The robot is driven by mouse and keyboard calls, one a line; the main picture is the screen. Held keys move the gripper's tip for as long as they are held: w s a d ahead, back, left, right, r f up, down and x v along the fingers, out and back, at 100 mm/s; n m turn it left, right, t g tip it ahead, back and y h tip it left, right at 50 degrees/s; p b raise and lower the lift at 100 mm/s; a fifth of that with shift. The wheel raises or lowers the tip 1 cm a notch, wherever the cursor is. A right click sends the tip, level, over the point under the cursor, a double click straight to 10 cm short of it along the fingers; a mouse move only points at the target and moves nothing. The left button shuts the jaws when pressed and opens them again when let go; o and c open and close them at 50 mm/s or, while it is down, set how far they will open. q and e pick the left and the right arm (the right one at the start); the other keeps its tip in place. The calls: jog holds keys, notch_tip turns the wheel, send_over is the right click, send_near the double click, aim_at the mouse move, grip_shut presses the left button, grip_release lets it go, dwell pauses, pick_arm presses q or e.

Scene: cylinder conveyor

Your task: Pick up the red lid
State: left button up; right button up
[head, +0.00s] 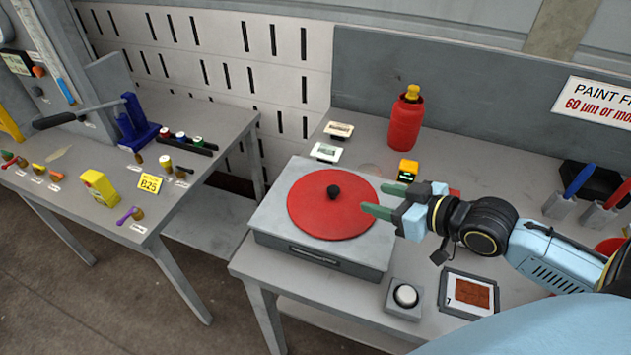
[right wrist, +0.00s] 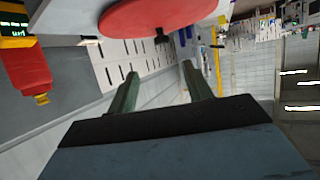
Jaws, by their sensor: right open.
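The red lid (head: 325,208) is a flat round disc with a small black knob (head: 333,191) at its middle. It lies on top of a grey box (head: 272,222) on the right-hand table. My right gripper (head: 372,200) is open and empty, its green fingers pointing left at the lid's right edge, apart from the knob. In the right wrist view the lid (right wrist: 150,14) shows at the top, with the knob (right wrist: 162,38) beyond the space between the open fingers. My left gripper is not in view.
A red bottle (head: 404,122) and a yellow device (head: 408,170) stand behind the box. A white button (head: 405,296) and a framed brown sample (head: 470,293) lie in front of my right arm. A second table (head: 95,205) on the left holds several small tools.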

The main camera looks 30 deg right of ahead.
aim_at(336, 190)
jog(key=shift+w+a+f, duration=0.2)
jog(key=shift+w+a, duration=0.15)
jog(key=shift+w, duration=0.05)
jog(key=shift+b+x, duration=0.3)
jog(key=shift+x, duration=0.85)
jog(key=x, duration=0.3)
jog(key=shift+w+f, duration=0.15)
jog(key=shift+f, duration=0.05)
jog(key=x, duration=0.4)
jog(key=shift+f, duration=0.1)
jog(key=shift+w+a+f+b, duration=0.15)
jog(key=shift+w+f+b, duration=0.05)
jog(key=shift+w+b, duration=0.1)
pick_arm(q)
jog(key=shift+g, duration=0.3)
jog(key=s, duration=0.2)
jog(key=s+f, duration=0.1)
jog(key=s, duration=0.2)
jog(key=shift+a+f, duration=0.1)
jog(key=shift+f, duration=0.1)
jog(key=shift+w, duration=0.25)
pick_arm(e)
grip_shut()
